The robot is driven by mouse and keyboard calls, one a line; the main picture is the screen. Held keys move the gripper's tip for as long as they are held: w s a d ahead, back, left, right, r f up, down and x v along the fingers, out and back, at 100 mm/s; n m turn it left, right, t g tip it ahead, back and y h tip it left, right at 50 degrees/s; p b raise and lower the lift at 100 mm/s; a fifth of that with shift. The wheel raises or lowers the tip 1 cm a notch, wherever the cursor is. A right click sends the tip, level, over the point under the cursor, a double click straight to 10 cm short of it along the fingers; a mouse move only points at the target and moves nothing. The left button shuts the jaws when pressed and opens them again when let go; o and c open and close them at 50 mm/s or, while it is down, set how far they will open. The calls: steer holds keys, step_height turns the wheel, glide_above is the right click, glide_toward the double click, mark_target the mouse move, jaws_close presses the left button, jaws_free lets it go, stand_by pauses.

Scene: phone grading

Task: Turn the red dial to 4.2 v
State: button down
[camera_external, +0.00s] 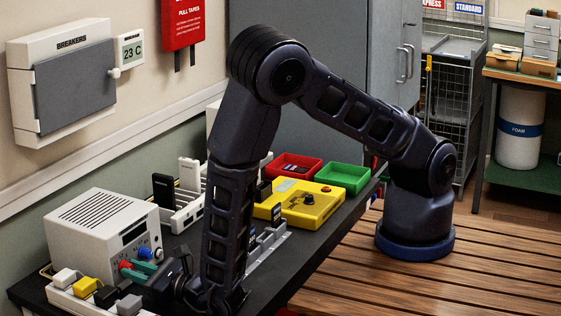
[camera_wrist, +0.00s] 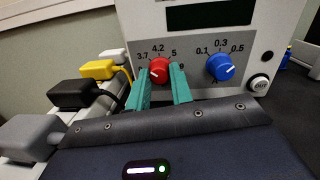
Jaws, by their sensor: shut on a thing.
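The red dial (camera_wrist: 160,70) is on the front of the white power supply (camera_wrist: 207,40), with marks 3.7, 4.2, 5 and a partly hidden 9 around it. Its white pointer line shows on its lower left face, but which mark it is set to is not clear. My gripper (camera_wrist: 162,80) has teal fingers shut on the red dial, one on each side. In the external view the red dial (camera_external: 125,266) shows beside the teal fingers, at the front of the power supply (camera_external: 95,240).
A blue dial (camera_wrist: 220,67) with marks 0.1, 0.3 and 0.5 is to the right, and an OUT button (camera_wrist: 258,83) is beyond it. A power strip with yellow (camera_wrist: 98,69), black and grey plugs is at left. A yellow device (camera_external: 305,207) sits farther back on the bench.

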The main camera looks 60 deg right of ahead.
steer(key=m, duration=0.5)
steer(key=shift+f, duration=0.1)
steer(key=shift+a+m+h, duration=0.1)
steer(key=shift+m+h, duration=0.3)
steer(key=shift+m, duration=1.7)
steer(key=c, duration=1.2)
jaws_free()
steer(key=shift+c, duration=0.2)
step_height(320, 180, up, 20)
